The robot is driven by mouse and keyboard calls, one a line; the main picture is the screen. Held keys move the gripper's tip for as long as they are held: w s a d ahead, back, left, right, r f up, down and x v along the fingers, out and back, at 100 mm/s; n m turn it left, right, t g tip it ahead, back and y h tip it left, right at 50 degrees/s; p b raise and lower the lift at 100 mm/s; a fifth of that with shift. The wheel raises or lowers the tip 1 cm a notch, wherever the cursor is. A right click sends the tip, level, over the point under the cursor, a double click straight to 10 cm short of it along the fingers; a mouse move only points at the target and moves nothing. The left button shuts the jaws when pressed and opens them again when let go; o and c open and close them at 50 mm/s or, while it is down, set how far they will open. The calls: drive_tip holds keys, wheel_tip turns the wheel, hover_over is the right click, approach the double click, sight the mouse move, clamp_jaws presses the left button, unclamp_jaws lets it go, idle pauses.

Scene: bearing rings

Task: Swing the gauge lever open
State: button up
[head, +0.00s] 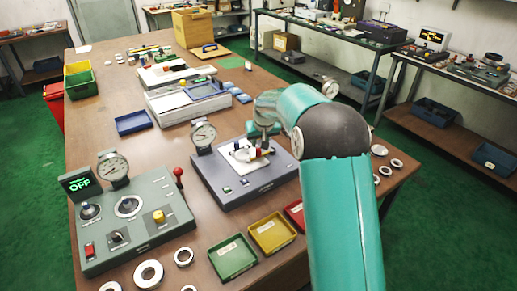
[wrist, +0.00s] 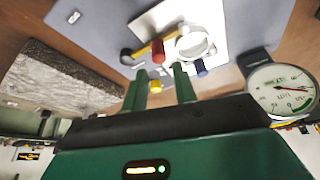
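The gauge fixture (head: 225,187) is a dark grey box with a white plate on top and a dial gauge (head: 203,135) at its back left. The dial also shows at the right of the wrist view (wrist: 282,90). In the wrist view, a lever with a red knob (wrist: 158,51) and a yellow arm (wrist: 142,50) lies beside a pale ring (wrist: 195,43) on the plate. My gripper (wrist: 160,70) has its two green fingers apart, with the red knob just beyond the tips. I cannot tell whether they touch it. In the head view, my arm hides part of the plate.
A grey control box (head: 135,225) with an OFF display and red-balled stick stands left. Green (head: 232,257), yellow (head: 272,233) and red (head: 296,214) trays lie in front. Loose metal rings (head: 148,273) lie at the front and right. A blue tray (head: 133,122) sits behind.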

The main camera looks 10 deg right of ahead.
sight(258, 148)
drive_tip(key=x, duration=0.6)
clamp_jaws()
